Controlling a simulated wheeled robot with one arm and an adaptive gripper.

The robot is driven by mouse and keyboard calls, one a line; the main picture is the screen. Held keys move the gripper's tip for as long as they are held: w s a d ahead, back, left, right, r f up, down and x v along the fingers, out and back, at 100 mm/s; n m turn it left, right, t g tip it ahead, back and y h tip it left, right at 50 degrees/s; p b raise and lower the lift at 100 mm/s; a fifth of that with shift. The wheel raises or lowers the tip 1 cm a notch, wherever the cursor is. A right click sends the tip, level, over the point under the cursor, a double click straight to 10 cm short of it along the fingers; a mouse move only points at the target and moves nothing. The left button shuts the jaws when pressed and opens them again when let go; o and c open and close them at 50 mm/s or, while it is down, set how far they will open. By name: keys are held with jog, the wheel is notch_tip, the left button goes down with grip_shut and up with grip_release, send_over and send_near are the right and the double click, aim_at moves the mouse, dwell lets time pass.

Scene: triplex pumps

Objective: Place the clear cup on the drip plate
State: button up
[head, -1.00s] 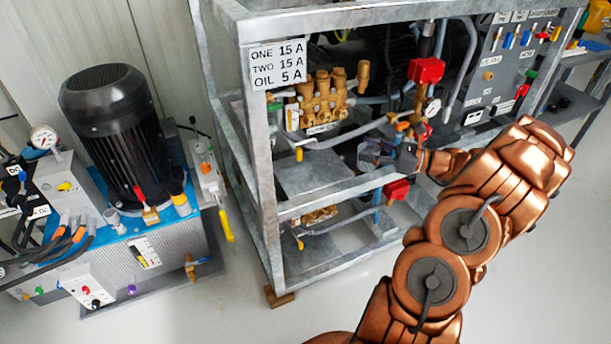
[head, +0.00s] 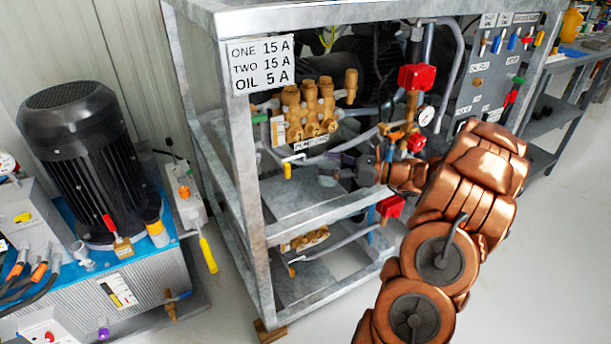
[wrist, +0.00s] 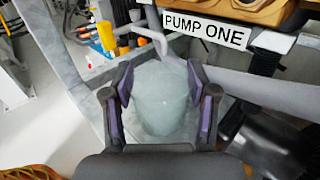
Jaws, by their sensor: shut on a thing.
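My gripper (wrist: 160,110) is shut on the clear cup (wrist: 163,95), with a purple-padded finger on each side of it in the wrist view. The cup looks pale, see-through and roughly upright. In the head view my gripper (head: 350,168) reaches inside the metal frame, below the brass pump, and the cup is hard to make out there. A flat grey plate (head: 290,203), which looks like the drip plate, lies below the pump in the frame. I cannot tell whether the cup touches it.
The PUMP ONE label (wrist: 205,29) and brass pump (head: 308,108) are close above. Red-handled valves (head: 425,75) and a gauge (head: 426,116) stand right of the pump. A grey pipe (head: 335,145) crosses below it. A frame post (head: 250,190) stands to the left.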

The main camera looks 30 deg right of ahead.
aim_at(320, 163)
jog(key=b+x, duration=0.1)
jog(key=x, duration=0.4)
jog(key=shift+w+a+f, duration=0.1)
jog(key=shift+w+a, duration=0.05)
jog(key=shift+w, duration=0.05)
jog(key=shift+w+a+f+b, duration=0.2)
jog(key=shift+f+b, duration=0.25)
jog(key=shift+f, duration=0.15)
jog(key=shift+w+a+f+b, duration=0.15)
jog(key=shift+w+f+b, duration=0.1)
jog(key=shift+f+b, duration=0.3)
jog(key=shift+f, duration=0.5)
jog(key=shift+f, duration=0.1)
jog(key=o, duration=0.9)
jog(key=shift+f, duration=0.1)
jog(key=shift+o, duration=0.2)
